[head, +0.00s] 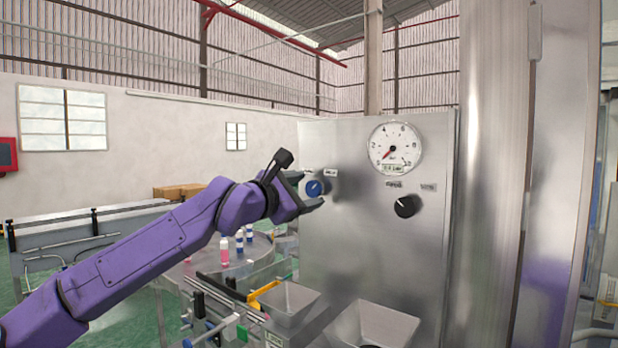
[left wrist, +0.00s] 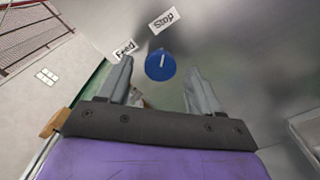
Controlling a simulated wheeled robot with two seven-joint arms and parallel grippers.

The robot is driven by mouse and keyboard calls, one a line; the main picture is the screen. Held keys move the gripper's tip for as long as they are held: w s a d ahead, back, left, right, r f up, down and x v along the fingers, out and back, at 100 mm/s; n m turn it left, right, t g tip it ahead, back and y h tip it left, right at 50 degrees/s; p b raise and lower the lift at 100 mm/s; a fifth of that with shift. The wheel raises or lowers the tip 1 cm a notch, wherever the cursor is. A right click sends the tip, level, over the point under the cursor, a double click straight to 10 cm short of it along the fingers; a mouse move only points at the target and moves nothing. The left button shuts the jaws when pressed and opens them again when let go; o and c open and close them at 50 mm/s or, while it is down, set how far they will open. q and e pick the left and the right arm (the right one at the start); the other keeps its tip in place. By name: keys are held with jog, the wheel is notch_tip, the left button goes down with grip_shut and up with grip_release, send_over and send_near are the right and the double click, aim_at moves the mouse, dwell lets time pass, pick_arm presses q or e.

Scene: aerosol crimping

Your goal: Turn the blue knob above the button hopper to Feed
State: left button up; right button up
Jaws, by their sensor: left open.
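The blue knob (head: 315,188) is on the steel panel, above the left grey hopper (head: 290,301). In the left wrist view the knob (left wrist: 160,66) shows a white pointer line directed at the "Stop" label (left wrist: 163,21). The "Feed" label (left wrist: 124,49) is to the left of it. My left gripper (head: 305,190) is open in front of the knob. In the left wrist view its two fingers (left wrist: 158,85) lie on either side of the knob's lower edge, with clear gaps and no contact visible. My right gripper is out of view.
A black knob (head: 406,206) and a round gauge (head: 395,148) are to the right on the steel panel (head: 345,245). A second hopper (head: 385,322) stands below. A turntable with small bottles (head: 224,250) is behind my left arm. The panel face around the blue knob is clear.

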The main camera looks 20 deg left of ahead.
pick_arm(q)
jog(key=x, duration=0.2)
jog(key=shift+w+f, duration=0.25)
jog(key=shift+w, duration=0.1)
jog(key=shift+s+a+r, duration=0.1)
jog(key=shift+s+r, duration=0.15)
jog(key=shift+s, duration=0.35)
jog(key=shift+c, duration=0.3)
jog(key=c, duration=1)
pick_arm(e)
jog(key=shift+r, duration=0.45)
